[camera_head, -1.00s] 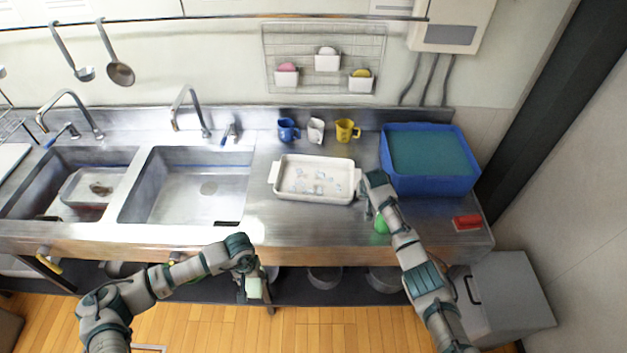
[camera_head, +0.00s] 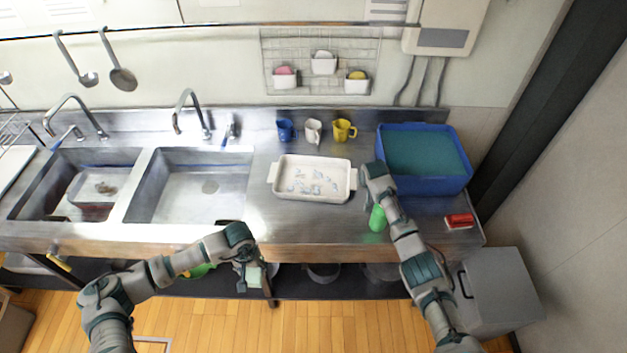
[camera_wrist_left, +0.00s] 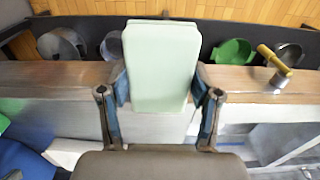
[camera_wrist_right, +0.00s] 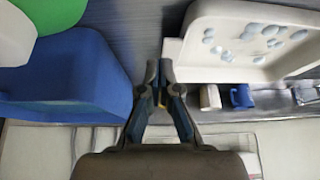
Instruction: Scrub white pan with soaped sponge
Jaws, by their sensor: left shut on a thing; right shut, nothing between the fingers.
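The white pan (camera_head: 355,181) lies on the steel counter with pale bluish spots on its floor. It also shows at top right in the right wrist view (camera_wrist_right: 205,70). My left gripper (camera_head: 250,272) is shut on a pale green sponge (camera_wrist_left: 160,65), held upright between its fingers in front of the counter's front edge. My right gripper (camera_wrist_right: 157,82) is shut and empty, just right of the pan. A green bottle (camera_head: 377,219) stands by the right gripper, partly hidden by the arm; I see no contact between them.
A blue tub (camera_head: 428,186) stands right of the pan. Blue, white and yellow mugs (camera_head: 345,130) stand behind it. A red-handled brush-like thing (camera_head: 459,221) lies at the counter's right end. Two sinks (camera_head: 190,190) are at left. The counter before the pan is clear.

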